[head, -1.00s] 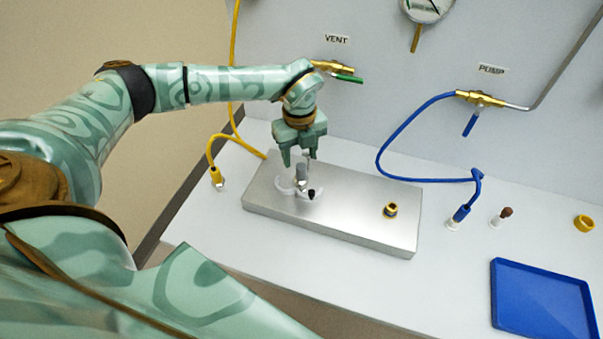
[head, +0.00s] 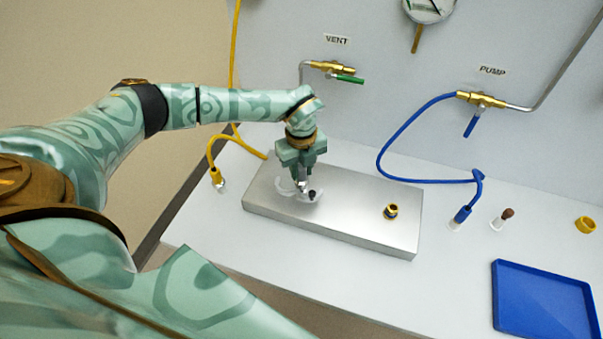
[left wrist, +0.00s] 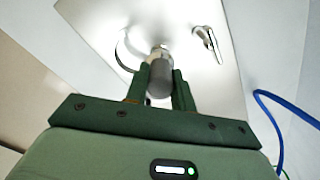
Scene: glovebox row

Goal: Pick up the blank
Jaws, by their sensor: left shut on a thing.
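The blank, a small grey metal cylinder (left wrist: 160,77), sits between the two green fingers of my left gripper (left wrist: 159,88) in the left wrist view. My left gripper (head: 302,180) is shut on it, low over the metal block (head: 365,222) in the head view. The fingers hide most of the blank there. A pale open clamp (head: 284,185) with a dark knob (head: 312,195) lies around or beside the blank's place on the block. Whether the blank still touches the block is hard to tell. My right gripper is not in view.
A yellow-and-dark fitting (head: 390,211) stands at the block's right end. A blue hose (head: 378,158) with a blue plug (head: 462,214), a brown-topped piece (head: 507,213), a yellow ring (head: 585,225) and a blue tray (head: 543,301) are further right. A yellow hose (head: 209,155) hangs left.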

